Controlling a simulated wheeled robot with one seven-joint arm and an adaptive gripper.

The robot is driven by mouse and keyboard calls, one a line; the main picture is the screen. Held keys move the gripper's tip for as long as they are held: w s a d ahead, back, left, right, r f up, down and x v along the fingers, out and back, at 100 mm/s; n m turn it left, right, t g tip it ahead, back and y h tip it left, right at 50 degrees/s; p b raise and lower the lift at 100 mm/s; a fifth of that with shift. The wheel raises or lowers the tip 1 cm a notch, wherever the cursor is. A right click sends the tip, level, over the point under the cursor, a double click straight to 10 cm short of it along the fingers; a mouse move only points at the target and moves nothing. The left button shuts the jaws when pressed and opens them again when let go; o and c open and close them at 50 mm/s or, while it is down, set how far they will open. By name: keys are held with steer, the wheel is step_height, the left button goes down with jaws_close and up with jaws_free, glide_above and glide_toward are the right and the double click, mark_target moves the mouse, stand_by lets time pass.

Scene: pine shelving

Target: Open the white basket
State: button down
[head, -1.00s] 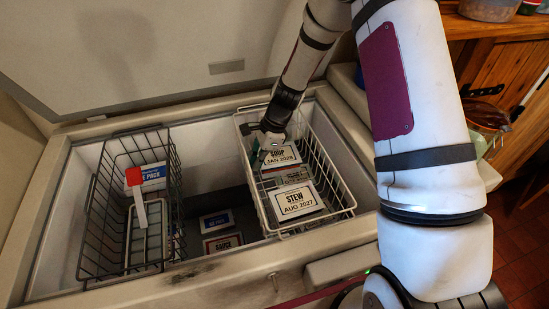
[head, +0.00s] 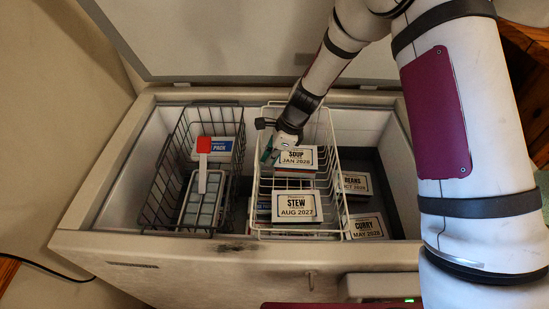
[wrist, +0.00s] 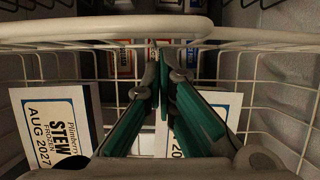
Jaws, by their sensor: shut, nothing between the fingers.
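The white wire basket (head: 325,128) hangs in the open chest freezer, close to the right of a dark wire basket. It holds a SOUP box (head: 303,159) and a STEW box (head: 297,207). My gripper (head: 268,156) points down inside the white basket at its left side. In the wrist view, the shut green fingers (wrist: 164,80) are close to the basket's wires and thick rim (wrist: 100,28), with nothing between them. I cannot tell if they touch the wires. The STEW box also shows at lower left there (wrist: 52,128).
The dark basket (head: 186,128) on the left holds an ice pack box (head: 222,146) and a red-and-white paddle (head: 203,158). A BEANS box (head: 356,183) and a CURRY box (head: 366,227) lie lower, to the right. The freezer lid (head: 220,40) stands raised behind.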

steer(key=shift+d, duration=0.1)
steer(key=shift+d, duration=0.3)
steer(key=d, duration=0.2)
steer(key=d+r, duration=0.1)
steer(key=shift+d+r, duration=0.15)
steer(key=shift+d, duration=0.25)
steer(key=s+d+r+n+t+p, duration=0.1)
steer(key=s+d+r+n, duration=0.25)
steer(key=r, duration=0.55)
steer(key=s+d+r+n+h+p, duration=0.1)
steer(key=s+d+r+n, duration=0.2)
steer(key=r, duration=0.6)
steer(key=s+d+r+n+t+p, duration=0.1)
steer(key=s+d+r+n, duration=0.3)
steer(key=r, duration=0.6)
steer(key=s+d+r+n+h+p, duration=0.1)
steer(key=s+d+r+n, duration=0.1)
steer(key=s, duration=0.5)
steer(key=s+d+r+n+t+h+p, duration=0.1)
steer(key=s+d+r+n, duration=0.2)
steer(key=s, duration=0.5)
steer(key=s+d+r+n+t+h+p, duration=0.1)
steer(key=s+d+r+n, duration=0.1)
steer(key=s, duration=0.6)
steer(key=shift+s+d+r, duration=0.15)
steer(key=shift+d+r, duration=0.35)
steer(key=shift+r, duration=0.4)
